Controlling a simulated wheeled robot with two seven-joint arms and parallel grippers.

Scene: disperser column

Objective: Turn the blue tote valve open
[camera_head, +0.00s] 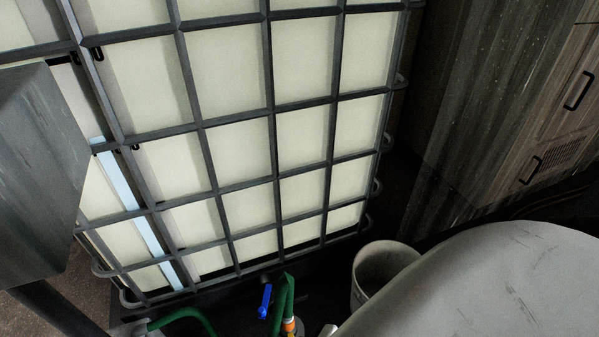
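The blue valve handle (265,301) is small and stands near upright at the bottom of the camera_head view, low at the front foot of the caged tote (240,150). The tote is a pale container inside a grey metal grid. A green hose (284,297) with an orange fitting (289,326) runs just right of the blue handle. The valve body is dark and hard to make out. Neither of my grippers shows in this view, so I cannot see whether they are open or shut.
A grey metal box (38,170) is at the left. Another green hose (188,316) lies at the lower left. Wooden cabinets (560,100) stand at the right.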

